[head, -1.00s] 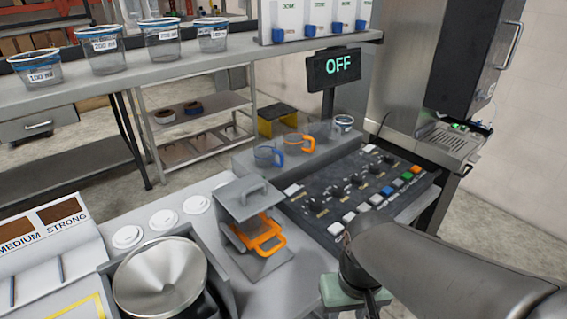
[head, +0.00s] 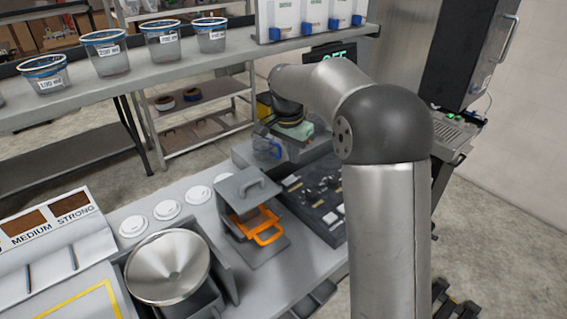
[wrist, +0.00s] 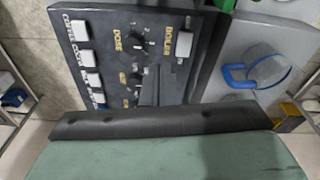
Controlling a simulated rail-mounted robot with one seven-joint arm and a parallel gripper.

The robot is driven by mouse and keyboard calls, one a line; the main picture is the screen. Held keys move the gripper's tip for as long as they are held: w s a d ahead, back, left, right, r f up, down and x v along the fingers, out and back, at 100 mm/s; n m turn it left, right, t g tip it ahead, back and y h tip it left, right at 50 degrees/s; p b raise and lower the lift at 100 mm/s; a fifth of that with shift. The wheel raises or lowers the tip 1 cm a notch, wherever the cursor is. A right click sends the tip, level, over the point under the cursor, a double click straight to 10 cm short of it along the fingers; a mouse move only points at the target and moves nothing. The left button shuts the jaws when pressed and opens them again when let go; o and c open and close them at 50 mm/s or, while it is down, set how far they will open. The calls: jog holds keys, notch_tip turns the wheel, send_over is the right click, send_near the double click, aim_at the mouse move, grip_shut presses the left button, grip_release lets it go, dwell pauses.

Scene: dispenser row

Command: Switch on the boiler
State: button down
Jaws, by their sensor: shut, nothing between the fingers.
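The dark control panel (head: 318,192) is partly hidden behind my arm in the head view. In the wrist view the panel (wrist: 110,15) shows a white button (wrist: 185,46) beside the yellow BOILER label, with black knobs to its left.
A blue-handled clear cup (wrist: 262,72) stands beside the panel's end. A grey press-like stand (head: 245,187) holds an orange-handled piece (head: 262,226) left of the panel. A metal funnel (head: 168,267) is at front left. A shelf (head: 200,58) with labelled cups runs behind.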

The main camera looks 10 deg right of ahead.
jog(key=m, duration=0.2)
send_over(292, 178)
jog(key=a, duration=0.1)
jog(key=shift+s+a+f, duration=0.2)
jog(key=shift+s, duration=0.15)
jog(key=shift+f, duration=0.1)
jog(key=f, duration=0.3)
jog(key=f+p, duration=0.1)
jog(key=f, duration=0.2)
jog(key=d+f+p, duration=0.1)
jog(key=f, duration=0.2)
jog(key=shift+w+d+f, duration=0.1)
jog(key=shift+w+f, duration=0.2)
jog(key=shift+f, duration=0.1)
